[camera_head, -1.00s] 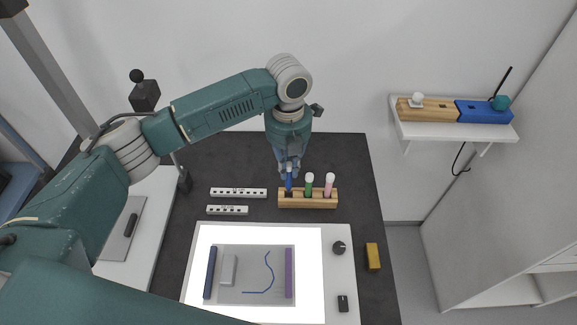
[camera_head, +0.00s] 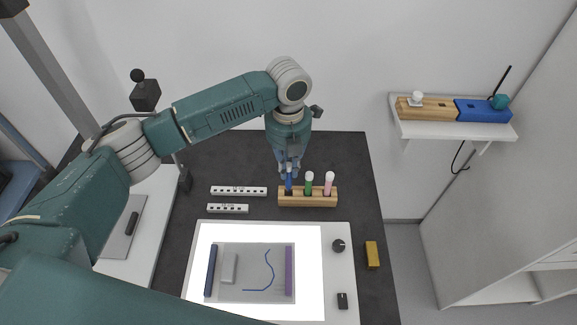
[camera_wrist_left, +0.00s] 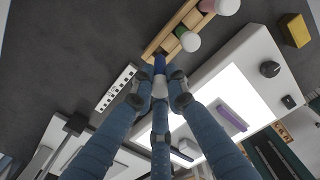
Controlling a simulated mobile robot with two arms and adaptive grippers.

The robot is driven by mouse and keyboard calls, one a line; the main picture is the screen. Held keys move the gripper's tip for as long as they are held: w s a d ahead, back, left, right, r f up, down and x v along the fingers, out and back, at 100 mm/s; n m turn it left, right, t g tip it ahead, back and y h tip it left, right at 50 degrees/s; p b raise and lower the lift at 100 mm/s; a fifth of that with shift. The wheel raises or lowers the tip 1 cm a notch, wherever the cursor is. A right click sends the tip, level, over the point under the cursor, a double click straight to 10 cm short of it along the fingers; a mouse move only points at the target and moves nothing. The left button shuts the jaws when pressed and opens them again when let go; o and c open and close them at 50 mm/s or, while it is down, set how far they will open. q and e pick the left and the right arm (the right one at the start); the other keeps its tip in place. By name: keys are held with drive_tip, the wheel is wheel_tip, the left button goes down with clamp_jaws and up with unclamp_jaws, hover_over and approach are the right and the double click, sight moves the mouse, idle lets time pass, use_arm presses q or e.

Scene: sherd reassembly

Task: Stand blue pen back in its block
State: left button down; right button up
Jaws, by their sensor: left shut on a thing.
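The blue pen (camera_head: 289,187) stands upright at the left end of the wooden block (camera_head: 308,202), with its lower end at the block. I cannot tell how deep it sits. My left gripper (camera_head: 288,170) points down over the block and is shut on the pen's top. In the left wrist view, the fingers (camera_wrist_left: 158,88) close around the pen, and its blue barrel (camera_wrist_left: 159,64) meets the block (camera_wrist_left: 167,37). A green pen (camera_head: 308,183) and a pink pen (camera_head: 328,184) stand in the same block to the right. My right gripper is not in view.
A lit panel (camera_head: 312,236) with a grey sheet (camera_head: 241,297) lies in front of the block. Two white scale bars (camera_head: 238,191) (camera_head: 227,209) lie to the left. A yellow block (camera_head: 372,255) is at the right. A wall shelf (camera_head: 455,131) is farther right.

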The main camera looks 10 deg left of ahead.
sight(289, 187)
use_arm(q)
drive_tip(key=shift+f, duration=0.85)
drive_tip(key=shift+f, duration=0.15)
idle(0.3)
drive_tip(key=shift+f+b, duration=0.35)
drive_tip(key=shift+f, duration=0.35)
drive_tip(key=c, duration=1.7)
unclamp_jaws()
drive_tip(key=shift+o, duration=0.4)
drive_tip(key=o, duration=0.5)
